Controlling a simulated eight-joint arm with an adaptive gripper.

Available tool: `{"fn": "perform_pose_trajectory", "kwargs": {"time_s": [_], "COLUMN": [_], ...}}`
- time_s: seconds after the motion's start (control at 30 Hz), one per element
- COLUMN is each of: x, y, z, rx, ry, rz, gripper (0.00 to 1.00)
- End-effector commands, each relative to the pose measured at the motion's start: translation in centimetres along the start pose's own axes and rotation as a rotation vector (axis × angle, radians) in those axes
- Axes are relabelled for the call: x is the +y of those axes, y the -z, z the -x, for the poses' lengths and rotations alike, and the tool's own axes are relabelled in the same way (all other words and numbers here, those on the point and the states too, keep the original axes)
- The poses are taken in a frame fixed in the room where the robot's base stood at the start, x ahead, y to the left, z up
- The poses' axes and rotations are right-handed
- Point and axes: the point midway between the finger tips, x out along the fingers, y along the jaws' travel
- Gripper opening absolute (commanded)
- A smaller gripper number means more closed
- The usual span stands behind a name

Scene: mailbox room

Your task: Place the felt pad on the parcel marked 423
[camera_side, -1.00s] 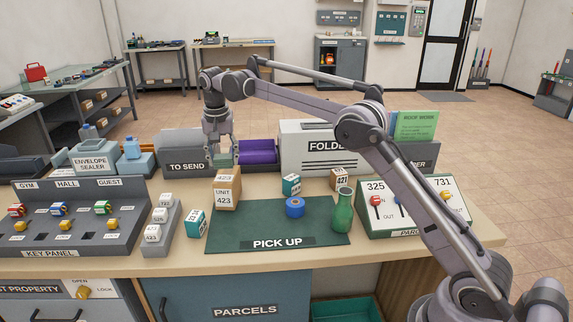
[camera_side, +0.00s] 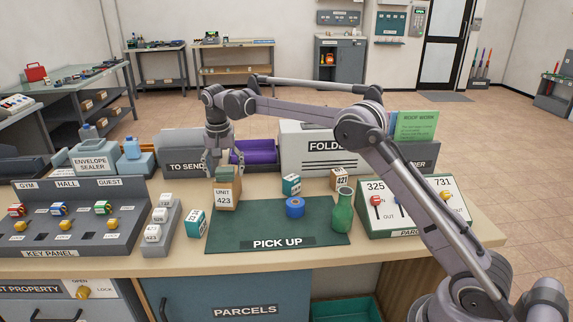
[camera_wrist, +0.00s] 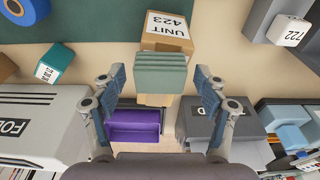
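The parcel marked 423 (camera_side: 225,199) is a brown box with a white "UNIT 423" label, standing at the left back edge of the green pick-up mat (camera_side: 325,227). The felt pad (camera_side: 228,173) is grey-green and lies on top of this parcel. In the wrist view the pad (camera_wrist: 160,72) shows ribbed, with the parcel (camera_wrist: 167,33) behind it and its label upside down. My gripper (camera_side: 217,166) is just behind and above the parcel. In the wrist view my gripper (camera_wrist: 160,85) has its fingers apart, with a gap on each side of the pad.
A blue tape roll (camera_side: 295,207), a green bottle (camera_side: 342,211) and small marked boxes (camera_side: 195,223) stand around the mat. Behind are the TO SEND bin (camera_side: 185,166), a purple tray (camera_side: 258,157) and the folder box (camera_side: 318,152). A key panel (camera_side: 75,222) is at left.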

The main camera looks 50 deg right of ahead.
Motion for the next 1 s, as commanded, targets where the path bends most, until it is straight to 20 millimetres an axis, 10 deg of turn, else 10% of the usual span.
{"fn": "perform_pose_trajectory", "kwargs": {"time_s": [0.33, 1.0], "x": [0.0, -0.1], "y": [0.0, 0.0], "z": [1.3, 11.1], "rx": [0.000, 0.000], "ry": [0.000, 0.000], "rz": [0.000, 0.000], "gripper": [0.73, 0.73]}}
